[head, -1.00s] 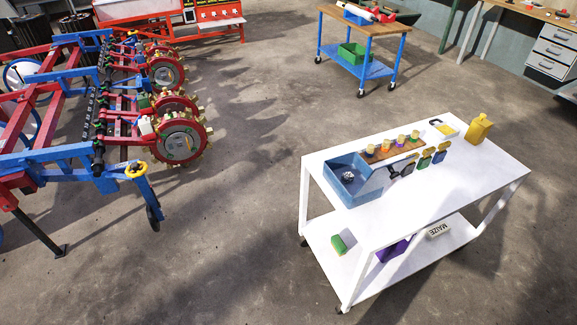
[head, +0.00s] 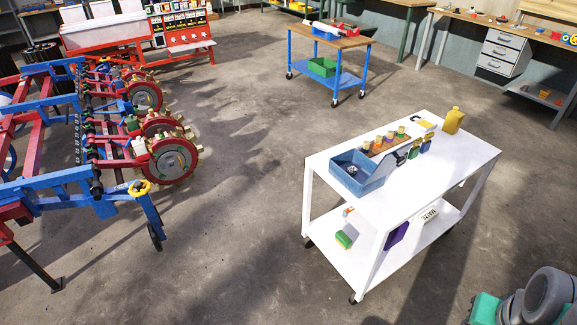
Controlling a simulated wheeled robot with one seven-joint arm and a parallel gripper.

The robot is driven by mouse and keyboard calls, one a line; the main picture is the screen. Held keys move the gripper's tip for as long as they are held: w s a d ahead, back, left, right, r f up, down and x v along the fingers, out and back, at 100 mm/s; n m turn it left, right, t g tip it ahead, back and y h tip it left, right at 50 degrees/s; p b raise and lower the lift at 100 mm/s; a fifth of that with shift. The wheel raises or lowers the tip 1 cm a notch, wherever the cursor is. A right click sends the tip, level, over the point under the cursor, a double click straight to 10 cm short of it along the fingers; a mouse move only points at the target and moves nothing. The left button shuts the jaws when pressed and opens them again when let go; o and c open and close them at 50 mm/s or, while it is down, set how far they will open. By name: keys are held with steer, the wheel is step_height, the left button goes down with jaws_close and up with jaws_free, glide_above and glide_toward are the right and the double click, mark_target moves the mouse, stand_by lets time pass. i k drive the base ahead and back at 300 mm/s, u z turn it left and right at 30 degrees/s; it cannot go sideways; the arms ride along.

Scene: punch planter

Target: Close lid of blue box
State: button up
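The blue box (head: 376,182) stands on the near left part of the white cart's top (head: 430,185). Its top is open, and a small grey object (head: 352,170) shows inside. A lighter blue panel rises at its right side; I cannot tell whether this is the lid or a wall. My gripper is not in view. Grey and teal rounded parts that look like my arm (head: 545,297) show at the bottom right corner, apart from the cart.
Behind the box are a wooden strip with several small bottles (head: 391,141) and a yellow jug (head: 453,120). The lower shelf holds a green block (head: 343,239). A red and blue planter machine (head: 165,160) stands at left. The floor before the cart is clear.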

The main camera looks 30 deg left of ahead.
mark_target(391, 160)
steer(key=u, duration=0.85)
steer(key=i, duration=1.3)
steer(key=u, duration=0.7)
